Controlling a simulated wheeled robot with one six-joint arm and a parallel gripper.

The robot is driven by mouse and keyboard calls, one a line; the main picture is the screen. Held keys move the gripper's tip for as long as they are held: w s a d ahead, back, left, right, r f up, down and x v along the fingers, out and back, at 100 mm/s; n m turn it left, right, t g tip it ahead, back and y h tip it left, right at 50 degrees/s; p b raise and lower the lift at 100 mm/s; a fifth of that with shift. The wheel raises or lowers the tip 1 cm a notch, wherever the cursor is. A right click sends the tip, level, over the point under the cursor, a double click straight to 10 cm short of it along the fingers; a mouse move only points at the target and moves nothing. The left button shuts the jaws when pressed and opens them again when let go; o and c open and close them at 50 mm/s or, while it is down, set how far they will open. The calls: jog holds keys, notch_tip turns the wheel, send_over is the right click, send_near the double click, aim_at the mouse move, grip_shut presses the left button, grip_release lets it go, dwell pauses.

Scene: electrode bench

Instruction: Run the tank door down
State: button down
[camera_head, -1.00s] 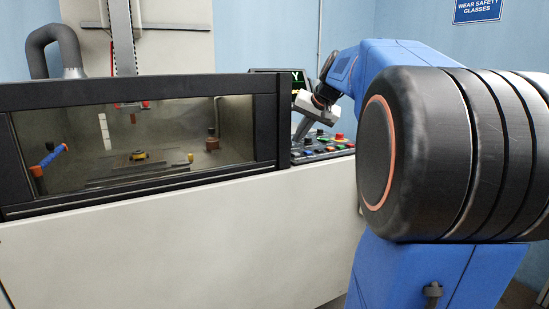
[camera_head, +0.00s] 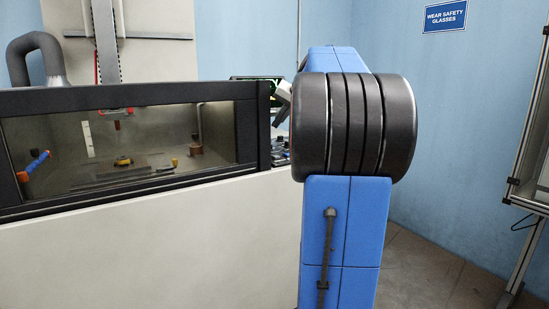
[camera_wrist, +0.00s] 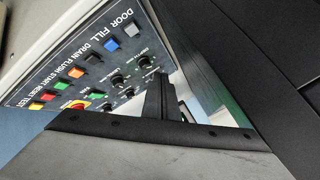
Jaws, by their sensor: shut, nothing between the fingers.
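The tank door (camera_head: 250,130), a black frame with a clear window, stands upright across the tank front in the head view; through it I see the inside of the tank. The control panel (camera_wrist: 50,60) fills the upper left of the wrist view, with printed words DOOR, FILL, DRAIN and more. A grey button (camera_wrist: 134,30) sits beside DOOR and a blue button (camera_wrist: 111,44) beside FILL. My gripper (camera_wrist: 160,82) is shut and empty, its tips close to the panel's lower edge, near the black knobs. Contact cannot be told. My arm mostly hides it in the head view.
Inside the tank are a blue-and-orange nozzle (camera_head: 36,162) and a small yellow-topped part (camera_head: 123,161). A screen (camera_head: 262,86) stands behind the panel. An aluminium-framed stand (camera_head: 530,180) is at the right edge. Floor (camera_head: 430,270) is clear right of my arm.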

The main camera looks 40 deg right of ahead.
aim_at(276, 157)
jog(key=shift+f, duration=4.4)
jog(key=shift+f, duration=0.15)
jog(key=shift+f, duration=0.3)
